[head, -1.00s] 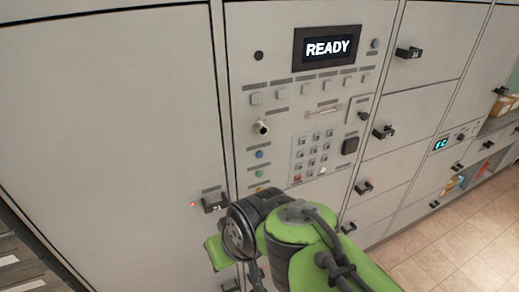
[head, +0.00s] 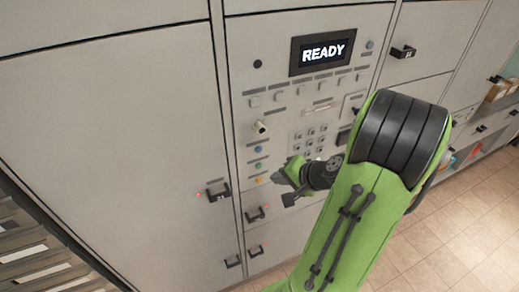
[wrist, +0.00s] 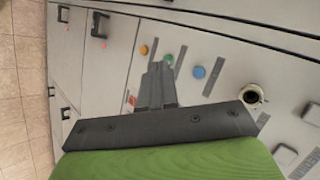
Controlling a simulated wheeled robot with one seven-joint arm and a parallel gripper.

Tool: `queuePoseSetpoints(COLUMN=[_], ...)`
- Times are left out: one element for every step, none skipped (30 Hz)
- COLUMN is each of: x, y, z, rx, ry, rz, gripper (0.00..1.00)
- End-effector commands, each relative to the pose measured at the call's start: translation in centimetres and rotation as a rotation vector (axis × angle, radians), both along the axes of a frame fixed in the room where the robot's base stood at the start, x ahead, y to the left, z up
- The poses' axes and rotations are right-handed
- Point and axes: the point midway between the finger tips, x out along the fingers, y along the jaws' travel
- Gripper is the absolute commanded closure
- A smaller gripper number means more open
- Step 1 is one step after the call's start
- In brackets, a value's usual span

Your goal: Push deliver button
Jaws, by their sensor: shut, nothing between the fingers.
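The control panel (head: 300,105) carries a column of round buttons: blue (head: 258,149), green (head: 258,167) and orange (head: 257,180). In the wrist view they run as orange (wrist: 143,50), green (wrist: 168,58) and blue (wrist: 199,72), each beside a small label. A row of square pale buttons (head: 280,96) lies under the display (head: 321,52), which reads READY. The labels are too small to read, so I cannot tell which button is deliver. My gripper (head: 277,178) is shut and empty, just right of the orange button in the head view. The wrist view also shows its shut fingers (wrist: 157,85).
A keypad (head: 309,139) sits right of the coloured buttons, partly hidden by my arm. A metal knob or lock (head: 259,127) juts out above them. Locker doors with black handles (head: 218,191) surround the panel. Tiled floor (head: 455,225) is clear at the right.

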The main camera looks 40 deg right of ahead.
Motion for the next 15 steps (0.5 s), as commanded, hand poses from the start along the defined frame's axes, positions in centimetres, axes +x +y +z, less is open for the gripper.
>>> queuePoseSetpoints(x=[0.6,1.0,1.7,2.1,2.6,3.1,3.5,4.0,4.6,5.0,5.4,5.9,6.2,6.5,6.9], y=[-0.1,-0.2,-0.4,-0.5,-0.6,-0.8,-0.9,-1.0,-1.2,-1.3,-1.4,-1.6,-1.7,-1.8,-1.9], z=[0.2,0.2,0.2,0.3,0.3,0.3,0.3,0.3,0.3,0.3,0.3,0.3,0.2,0.2,0.2], rx=[-0.001,0.0,-0.001,0.0,-0.001,-0.001,-0.001,-0.001,0.0,-0.001,-0.001,-0.002,-0.002,-0.002,-0.001], ry=[0.0,0.0,-0.002,-0.001,-0.001,-0.001,0.0,0.0,0.0,-0.001,-0.002,-0.001,-0.001,-0.001,-0.002], rz=[0.005,0.005,0.006,0.006,0.007,0.005,0.005,0.006,0.005,0.005,0.004,0.004,0.004,0.004,0.004], gripper=[1.0,1.0,1.0,1.0,1.0,1.0,1.0,1.0,1.0,1.0,1.0,1.0,1.0,1.0,1.0])
